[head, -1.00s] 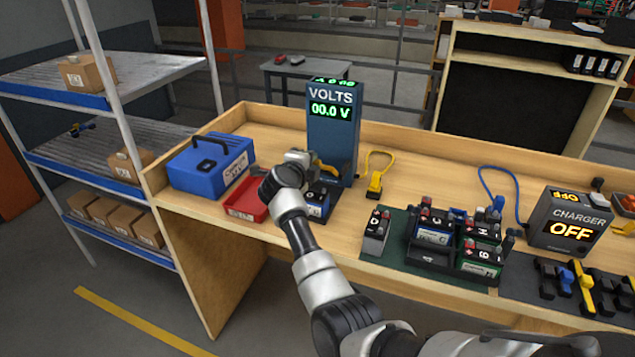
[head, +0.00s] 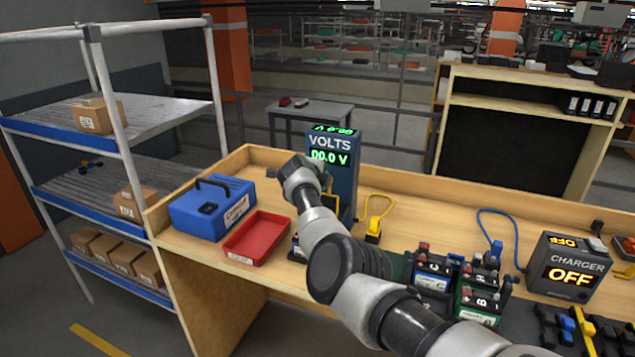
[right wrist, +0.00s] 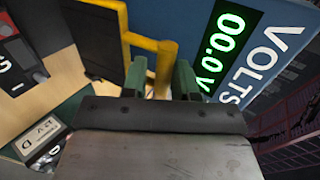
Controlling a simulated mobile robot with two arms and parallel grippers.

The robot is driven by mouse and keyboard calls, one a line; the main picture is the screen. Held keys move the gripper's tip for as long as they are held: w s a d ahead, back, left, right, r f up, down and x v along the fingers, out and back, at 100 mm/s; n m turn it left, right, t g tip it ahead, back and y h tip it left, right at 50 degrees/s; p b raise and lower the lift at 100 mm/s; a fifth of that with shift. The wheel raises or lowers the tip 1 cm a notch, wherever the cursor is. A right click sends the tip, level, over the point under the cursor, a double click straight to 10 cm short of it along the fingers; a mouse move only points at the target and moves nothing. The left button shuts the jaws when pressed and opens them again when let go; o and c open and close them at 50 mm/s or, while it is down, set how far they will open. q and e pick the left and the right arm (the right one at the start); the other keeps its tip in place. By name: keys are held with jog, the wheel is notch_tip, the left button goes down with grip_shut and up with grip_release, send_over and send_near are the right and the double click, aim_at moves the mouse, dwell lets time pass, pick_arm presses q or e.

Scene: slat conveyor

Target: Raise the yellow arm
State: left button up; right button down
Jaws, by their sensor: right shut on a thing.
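The blue voltmeter post (head: 345,185) stands on the bench with a green display reading 00.0 V. The yellow arm (right wrist: 150,42) shows in the right wrist view beside the blue post. A black plate (right wrist: 92,38) is at its left. My right gripper (right wrist: 160,80) has its green fingers on either side of the yellow arm and is shut on it. In the head view a yellow strip (head: 331,204) shows between my wrist and the post; my arm hides the fingers and the post's foot. My left gripper is out of view.
A red tray (head: 257,236) and a blue case (head: 212,207) stand left of the post. A yellow-cabled plug (head: 374,230) stands to its right. Batteries (head: 478,292) and a charger reading OFF (head: 568,268) are further right. A shelf rack (head: 140,168) is at the left.

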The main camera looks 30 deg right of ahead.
jog(key=shift+w+d+r+g, duration=0.1)
jog(key=shift+d+r+g, duration=0.2)
jog(key=shift+d+r, duration=0.35)
jog(key=c, duration=1.3)
grip_release()
jog(key=shift+a, duration=0.1)
jog(key=shift+c, duration=0.2)
jog(key=shift+f, duration=0.1)
